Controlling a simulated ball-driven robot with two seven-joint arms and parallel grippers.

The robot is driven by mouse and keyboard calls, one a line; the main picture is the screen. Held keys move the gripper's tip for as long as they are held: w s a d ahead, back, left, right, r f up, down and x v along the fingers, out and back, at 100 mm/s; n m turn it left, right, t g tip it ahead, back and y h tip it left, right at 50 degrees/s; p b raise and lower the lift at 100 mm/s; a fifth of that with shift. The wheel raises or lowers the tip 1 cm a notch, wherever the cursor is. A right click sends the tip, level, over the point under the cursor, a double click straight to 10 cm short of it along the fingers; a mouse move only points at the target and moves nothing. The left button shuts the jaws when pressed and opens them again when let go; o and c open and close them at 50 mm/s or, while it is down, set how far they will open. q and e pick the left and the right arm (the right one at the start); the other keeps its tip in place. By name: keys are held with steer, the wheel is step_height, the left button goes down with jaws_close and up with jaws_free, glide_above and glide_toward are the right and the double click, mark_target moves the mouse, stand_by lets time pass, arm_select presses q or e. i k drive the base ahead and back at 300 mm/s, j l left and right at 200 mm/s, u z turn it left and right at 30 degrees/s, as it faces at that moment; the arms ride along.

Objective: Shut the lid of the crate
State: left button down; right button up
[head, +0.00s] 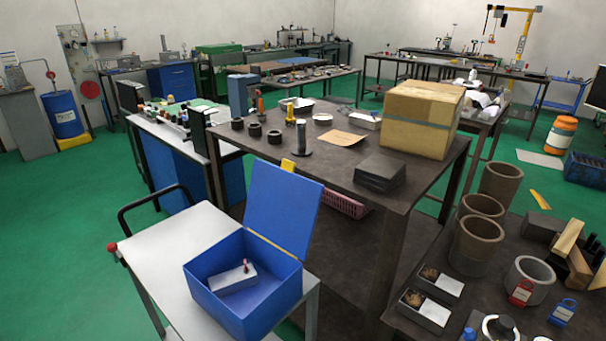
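A blue crate (246,308) stands on the white top of a cart at the lower middle of the head view. Its blue lid (284,205) is open and stands up from the crate's far right edge, leaning slightly back. A light grey block (232,279) with a small red-topped part lies inside the crate. A small yellow piece (288,165) shows at the lid's top edge. Neither of my grippers is in view.
The cart (175,245) has a dark handle with a red knob at its left. A dark table (335,160) with a cardboard box (421,119) stands close behind the lid. Another table at right holds pots (477,245) and padlocks (562,312). Green floor is clear at left.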

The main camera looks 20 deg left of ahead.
mark_target(282, 206)
steer(key=i+l, duration=0.15)
steer(key=l, duration=0.2)
steer(key=i+l+u, duration=0.1)
steer(key=l, duration=0.25)
steer(key=i+l, duration=0.15)
steer(key=l, duration=0.2)
steer(key=i+l, duration=0.15)
steer(key=l, duration=0.25)
steer(key=u, duration=0.05)
